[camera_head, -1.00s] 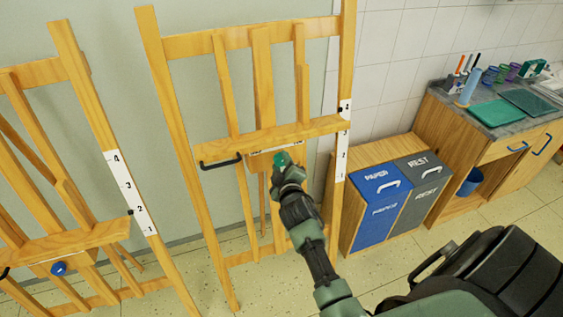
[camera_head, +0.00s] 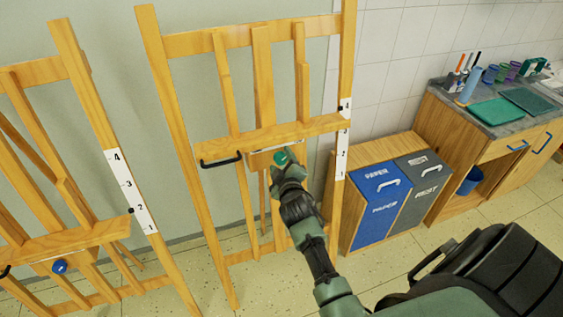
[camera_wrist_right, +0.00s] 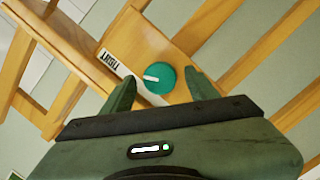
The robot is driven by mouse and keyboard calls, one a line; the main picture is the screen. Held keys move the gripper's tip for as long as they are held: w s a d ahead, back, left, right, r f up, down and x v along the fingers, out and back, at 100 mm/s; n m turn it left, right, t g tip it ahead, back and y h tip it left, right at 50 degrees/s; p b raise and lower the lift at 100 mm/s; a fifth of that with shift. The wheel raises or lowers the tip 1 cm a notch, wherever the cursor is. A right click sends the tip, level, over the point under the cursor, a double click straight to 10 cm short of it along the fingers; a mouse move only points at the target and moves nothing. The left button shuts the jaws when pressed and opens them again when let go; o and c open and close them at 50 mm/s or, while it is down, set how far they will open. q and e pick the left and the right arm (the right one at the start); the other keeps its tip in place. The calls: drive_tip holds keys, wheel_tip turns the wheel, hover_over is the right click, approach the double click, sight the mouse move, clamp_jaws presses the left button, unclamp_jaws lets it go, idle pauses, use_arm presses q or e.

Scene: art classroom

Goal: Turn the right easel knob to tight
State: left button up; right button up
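The right easel (camera_head: 262,60) stands in the middle of the head view. Its round teal knob (camera_wrist_right: 160,78) is on the wooden ledge, with a white mark pointing left in the right wrist view. A white label (camera_wrist_right: 108,60) beside it reads TIGHT; part of the white strip is hidden by a finger. My right gripper (camera_wrist_right: 160,74) is open, its fingers on either side of the knob, with gaps visible. I cannot tell how deep the fingers reach. In the head view my right gripper (camera_head: 285,163) is at the knob, below the ledge. My left gripper is not in view.
A left easel (camera_head: 68,50) with a blue knob (camera_head: 59,267) stands at the left. A black handle (camera_head: 220,162) sits left of my gripper. Blue paper bin (camera_head: 377,205) and grey bin (camera_head: 422,188) stand at the right, beside a wooden counter (camera_head: 500,150).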

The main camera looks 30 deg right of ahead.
drive_tip(key=b+v, duration=0.1)
drive_tip(key=v, duration=0.7)
drive_tip(key=shift+w, duration=0.1)
drive_tip(key=s+a+f+g+y+b, duration=0.15)
drive_tip(key=s+a+f, duration=0.25)
drive_tip(key=f, duration=0.7)
drive_tip(key=s+a+f+g+y, duration=0.2)
drive_tip(key=s+a+f+g, duration=0.15)
drive_tip(key=f, duration=0.85)
drive_tip(key=s+a+f+g+y+b, duration=0.15)
drive_tip(key=s+a+f, duration=0.3)
drive_tip(key=f, duration=0.65)
drive_tip(key=s+f+m+g, duration=0.1)
drive_tip(key=s+f+g, duration=0.1)
drive_tip(key=s+f, duration=0.4)
drive_tip(key=s+d+f+m+g, duration=0.1)
drive_tip(key=s+f, duration=0.6)
drive_tip(key=s, duration=0.9)
drive_tip(key=s+f+m+g+y, duration=0.1)
drive_tip(key=s+f+g, duration=0.2)
drive_tip(key=s+f, duration=0.3)
drive_tip(key=s+b, duration=0.1)
drive_tip(key=s, duration=0.4)
drive_tip(key=shift+s+d+f+g, duration=0.15)
drive_tip(key=shift+s+f+g, duration=0.15)
drive_tip(key=shift+f+g, duration=0.05)
